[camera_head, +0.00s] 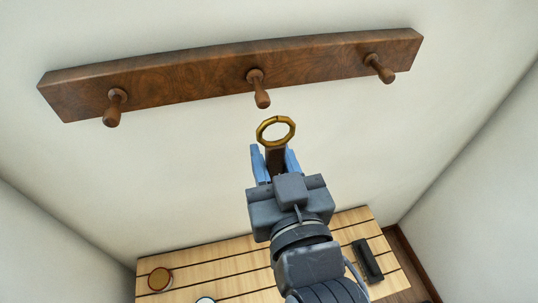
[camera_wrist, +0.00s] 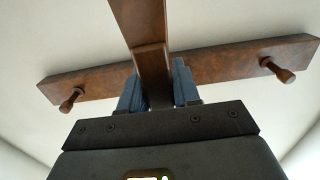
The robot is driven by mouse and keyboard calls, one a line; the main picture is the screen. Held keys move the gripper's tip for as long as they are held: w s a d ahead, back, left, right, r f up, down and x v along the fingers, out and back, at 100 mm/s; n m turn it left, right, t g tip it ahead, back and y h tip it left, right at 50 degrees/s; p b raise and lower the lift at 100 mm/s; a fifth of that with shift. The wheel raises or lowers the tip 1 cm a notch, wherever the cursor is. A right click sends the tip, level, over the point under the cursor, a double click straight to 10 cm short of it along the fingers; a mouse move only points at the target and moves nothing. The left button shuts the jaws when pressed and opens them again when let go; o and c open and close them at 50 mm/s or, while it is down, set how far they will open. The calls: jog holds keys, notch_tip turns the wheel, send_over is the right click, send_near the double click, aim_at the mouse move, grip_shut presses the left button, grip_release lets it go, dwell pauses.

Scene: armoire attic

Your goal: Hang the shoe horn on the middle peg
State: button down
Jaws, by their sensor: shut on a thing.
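The shoe horn (camera_head: 275,158) is dark brown with a brass ring (camera_head: 276,131) at its upper end. My gripper (camera_head: 275,162) has blue fingers and is shut on the shoe horn, with the ring standing out beyond the fingertips. The middle peg (camera_head: 260,88) is a turned wooden peg on a dark wooden rail (camera_head: 190,80). In the head view the ring appears just below the middle peg's tip, apart from it. In the wrist view the shoe horn (camera_wrist: 150,75) runs up between the fingers and hides the middle peg. How far the ring is from the wall cannot be told.
The left peg (camera_head: 114,107) and right peg (camera_head: 379,68) are bare. Below is a slatted wooden bench (camera_head: 225,263) with a round amber-lidded item (camera_head: 159,279) and a black brush-like item (camera_head: 367,260). Side walls stand left and right. The wall below the rail is clear.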

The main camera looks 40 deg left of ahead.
jog(key=shift+w+a, duration=0.1)
jog(key=shift+a, duration=0.05)
jog(key=shift+b+x, duration=0.45)
jog(key=shift+x, duration=4.75)
jog(key=shift+f, duration=0.15)
jog(key=c, duration=0.7)
grip_release()
jog(key=shift+c, duration=0.2)
